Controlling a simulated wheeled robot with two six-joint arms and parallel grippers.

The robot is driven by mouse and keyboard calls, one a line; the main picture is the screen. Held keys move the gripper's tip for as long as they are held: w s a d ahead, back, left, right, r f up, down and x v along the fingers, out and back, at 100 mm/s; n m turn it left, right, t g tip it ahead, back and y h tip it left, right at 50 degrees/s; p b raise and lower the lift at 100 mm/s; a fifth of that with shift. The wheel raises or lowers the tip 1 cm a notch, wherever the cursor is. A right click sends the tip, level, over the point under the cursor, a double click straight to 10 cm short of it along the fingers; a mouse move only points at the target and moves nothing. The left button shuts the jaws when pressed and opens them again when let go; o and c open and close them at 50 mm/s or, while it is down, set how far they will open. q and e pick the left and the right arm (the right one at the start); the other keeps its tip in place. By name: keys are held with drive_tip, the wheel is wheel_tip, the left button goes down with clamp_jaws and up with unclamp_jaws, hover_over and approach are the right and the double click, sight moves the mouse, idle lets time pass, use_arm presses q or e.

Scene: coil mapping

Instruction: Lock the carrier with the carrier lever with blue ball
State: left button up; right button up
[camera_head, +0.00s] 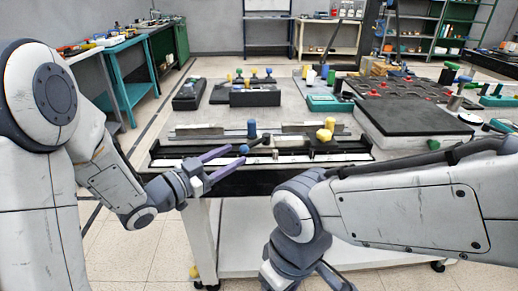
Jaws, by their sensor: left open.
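The blue ball (244,149) is at the end of a short dark lever on the black rail fixture (165,153) at the table's front edge. The carrier seems to be the low part along this rail; its outline is too small to make out. My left gripper (236,157) is open, its two purple-grey fingers pointing right with the tips close beside the blue ball. I cannot tell whether they touch it. My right gripper (335,282) is low at the bottom edge, partly cut off, and its jaws are not clear.
A large grey-black box (415,120) stands at the right. The pale tabletop between is partly clear.

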sight(263, 139)
use_arm(q)
drive_tip(key=x, duration=1)
drive_tip(key=shift+w+d, duration=0.1)
drive_tip(key=shift+d, duration=0.1)
drive_tip(key=shift+r, duration=0.1)
clamp_jaws()
idle(1.0)
